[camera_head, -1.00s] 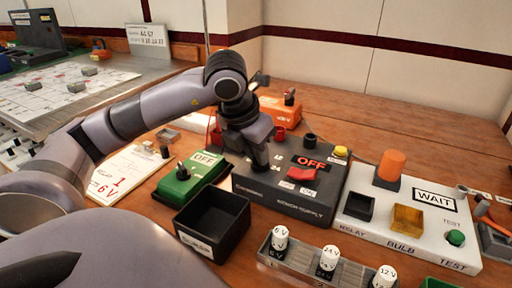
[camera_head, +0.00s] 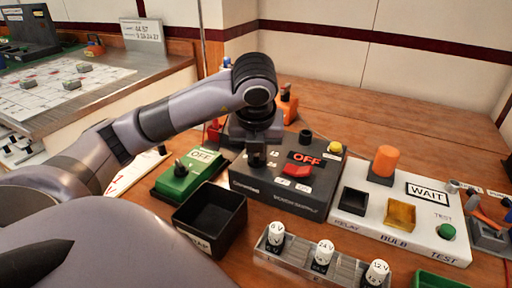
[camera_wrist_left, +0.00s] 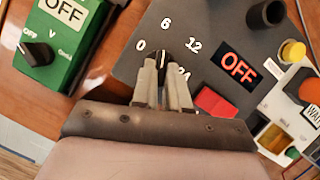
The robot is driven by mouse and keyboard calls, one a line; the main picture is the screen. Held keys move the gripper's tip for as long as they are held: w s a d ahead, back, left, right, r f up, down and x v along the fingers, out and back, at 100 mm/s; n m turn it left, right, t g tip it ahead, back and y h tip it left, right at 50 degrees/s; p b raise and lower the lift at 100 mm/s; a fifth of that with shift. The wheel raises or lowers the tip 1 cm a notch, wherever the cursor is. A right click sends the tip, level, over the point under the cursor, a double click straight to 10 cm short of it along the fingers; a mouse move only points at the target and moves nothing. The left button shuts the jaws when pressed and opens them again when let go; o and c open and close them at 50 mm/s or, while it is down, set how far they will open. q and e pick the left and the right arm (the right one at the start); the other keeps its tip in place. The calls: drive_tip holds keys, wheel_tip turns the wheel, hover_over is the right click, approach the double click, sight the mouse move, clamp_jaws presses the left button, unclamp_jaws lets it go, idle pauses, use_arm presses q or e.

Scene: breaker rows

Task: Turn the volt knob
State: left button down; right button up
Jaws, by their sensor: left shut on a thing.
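The volt knob (camera_wrist_left: 162,58) is small and black, on the dark grey power supply (camera_wrist_left: 225,40), with the marks 0, 6, 12 and 24 around it. Its white line points up in the left wrist view, between 6 and the gripper. My left gripper (camera_wrist_left: 162,74) is shut on the knob, one pale finger on each side. In the head view the left gripper (camera_head: 257,160) stands over the left part of the power supply (camera_head: 275,195) and hides the knob. The red switch (camera_head: 296,170) lies right of it, below a lit OFF sign (camera_head: 306,158). My right gripper is not in view.
A green OFF meter (camera_head: 182,182) and an open black bin (camera_head: 208,215) stand to the left. A white relay and bulb board (camera_head: 400,242) is to the right. A rack of labelled white cylinders (camera_head: 300,262) is in front. The wooden table behind is mostly clear.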

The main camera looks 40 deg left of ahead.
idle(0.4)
use_arm(q)
drive_tip(key=c, duration=1.1)
unclamp_jaws()
drive_tip(key=shift+c, duration=0.2)
drive_tip(key=shift+r, duration=0.1)
drive_tip(key=p+v, duration=0.4)
drive_tip(key=v, duration=0.3)
drive_tip(key=shift+s, duration=0.15)
